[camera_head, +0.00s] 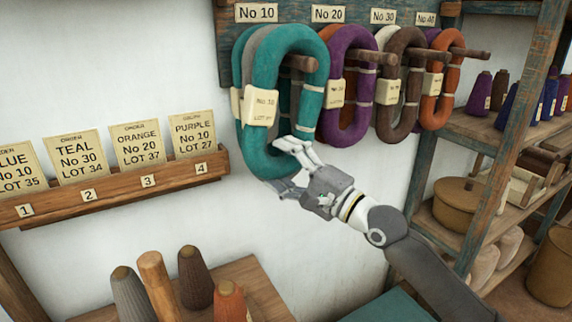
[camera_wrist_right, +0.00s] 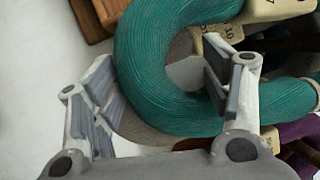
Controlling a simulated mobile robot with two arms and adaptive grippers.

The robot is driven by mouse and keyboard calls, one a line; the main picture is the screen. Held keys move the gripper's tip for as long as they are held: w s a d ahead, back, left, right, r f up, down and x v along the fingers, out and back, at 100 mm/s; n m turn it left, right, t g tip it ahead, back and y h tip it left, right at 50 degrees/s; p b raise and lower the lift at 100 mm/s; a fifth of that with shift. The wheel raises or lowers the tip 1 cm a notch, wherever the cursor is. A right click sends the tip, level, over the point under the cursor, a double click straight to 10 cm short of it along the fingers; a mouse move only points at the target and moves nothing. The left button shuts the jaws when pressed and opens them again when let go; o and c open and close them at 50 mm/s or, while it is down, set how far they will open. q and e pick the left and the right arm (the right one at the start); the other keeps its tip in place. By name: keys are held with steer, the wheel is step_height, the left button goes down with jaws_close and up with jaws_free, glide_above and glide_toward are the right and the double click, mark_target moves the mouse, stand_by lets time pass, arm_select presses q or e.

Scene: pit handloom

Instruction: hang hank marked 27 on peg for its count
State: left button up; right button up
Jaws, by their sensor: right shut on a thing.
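The tag (camera_head: 261,107) seems to read No 10, with a lot number too small to read surely. The No 10 peg (camera_head: 301,62) shows within the teal loop; I cannot tell whether the hank rests on it. My right gripper (camera_head: 287,165) is shut on the bottom bend of the teal hank. In the right wrist view its fingers (camera_wrist_right: 165,100) stand on either side of the teal yarn (camera_wrist_right: 160,65). My left gripper is out of view.
Purple (camera_head: 337,124), brown (camera_head: 386,119) and orange (camera_head: 430,112) hanks hang under the labels to the right. A card rack (camera_head: 110,197) is on the wall at left. Shelves with cones and a lidded basket (camera_head: 466,204) stand at right. Cones stand on a table below.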

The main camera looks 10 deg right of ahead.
steer(key=o, duration=0.9)
steer(key=shift+a+f, duration=0.25)
steer(key=shift+f, duration=0.35)
steer(key=o, duration=0.4)
steer(key=shift+a, duration=0.2)
steer(key=shift+r, duration=0.1)
steer(key=shift+d+r, duration=0.1)
